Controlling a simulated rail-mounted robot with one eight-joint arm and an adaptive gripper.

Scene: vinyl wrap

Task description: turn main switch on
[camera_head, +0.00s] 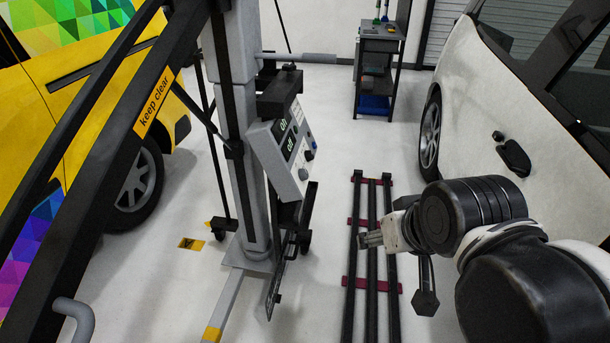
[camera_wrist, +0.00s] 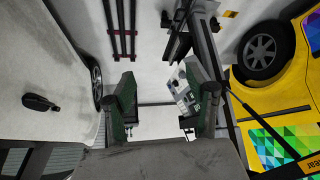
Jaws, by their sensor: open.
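A grey control box (camera_head: 283,158) is mounted on the grey upright of the machine, in the middle of the head view. There the control box (camera_wrist: 181,93) is partly hidden behind the right finger.
A yellow car (camera_head: 100,75) with a colourful wrap stands left, a white car (camera_head: 475,100) right. Black rails (camera_head: 372,210) with red crosspieces lie on the floor between box and arm. A dark trolley (camera_head: 378,60) stands behind. A black "keep clear" beam (camera_head: 120,140) crosses the left.

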